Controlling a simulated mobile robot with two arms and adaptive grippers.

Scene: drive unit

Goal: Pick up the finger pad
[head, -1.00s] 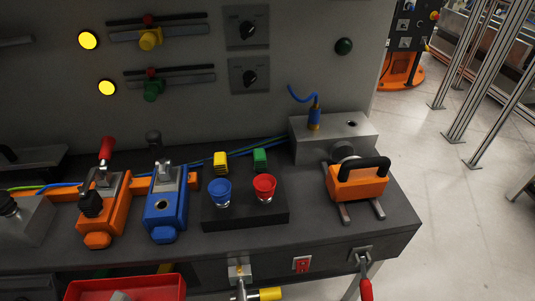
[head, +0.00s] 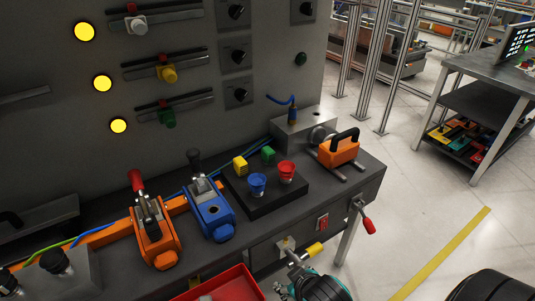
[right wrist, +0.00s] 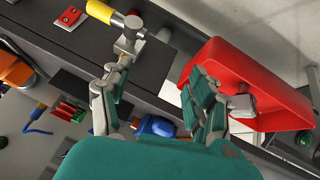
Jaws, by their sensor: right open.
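A small light-grey block (right wrist: 240,105), which may be the finger pad, shows inside the red tray (right wrist: 262,62) in the right wrist view. The tray is partly cut off at the bottom of the head view (head: 238,284), where a bit of grey shows in it. My right gripper (right wrist: 158,68) is open, with its two teal-and-grey fingers apart and nothing between them. Its right finger overlaps the tray's edge in that view, close beside the block. Whether it touches the tray cannot be told. My left gripper is not in view.
A valve with a yellow handle (head: 314,249) sticks out of the bench front, near my right gripper's left finger. A red-handled lever (head: 367,222) stands farther right. The bench top holds orange and blue clamp units and a black block with cups.

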